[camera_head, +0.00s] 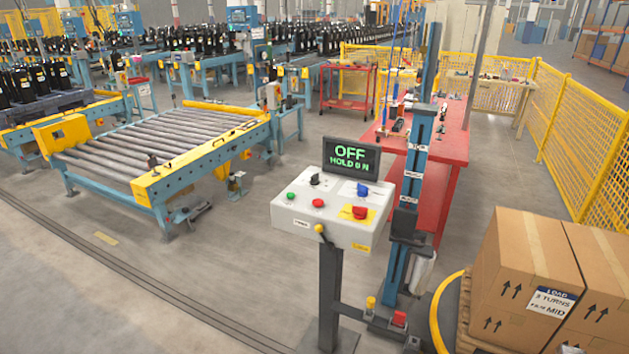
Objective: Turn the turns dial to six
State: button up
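A white control box (328,217) stands on a dark post in the middle of the head view. Its sloped top carries a black knob (315,180), a blue knob (362,190), a green button (291,196), a red button (318,203) and a larger red button (359,212) on a yellow plate. A yellow knob (319,229) is on the front edge. The labels are too small to read, so I cannot tell which knob is the turns dial or its setting. The display (350,158) behind reads "OFF" and "HOLD 0 N". My gripper is not in view.
A blue mast (412,185) with label plates stands right behind the box. Cartons (525,258) on a pallet at right carry a label (551,301) reading "LOAD 3 TURNS" and "MID".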

aim_at(313, 181)
jog(key=i+j+z, duration=0.2)
jog(key=j, duration=0.15)
jog(key=i+j+z, duration=0.15)
jog(key=j, duration=0.25)
jog(key=i+j+z, duration=0.2)
jog(key=j, duration=0.15)
jog(key=j+z, duration=0.2)
jog(key=j, duration=0.25)
jog(key=i+j+z, duration=0.15)
jog(key=j, duration=0.25)
jog(key=i+j, duration=0.25)
jog(key=i+j+z, duration=0.15)
jog(key=i+j, duration=0.15)
jog(key=j, duration=0.15)
jog(key=i+j, duration=0.25)
jog(key=i+j+z, duration=0.15)
jog(key=j, duration=0.3)
jog(key=i+j, duration=0.3)
jog(key=j+z, duration=0.05)
jog(key=j, duration=0.05)
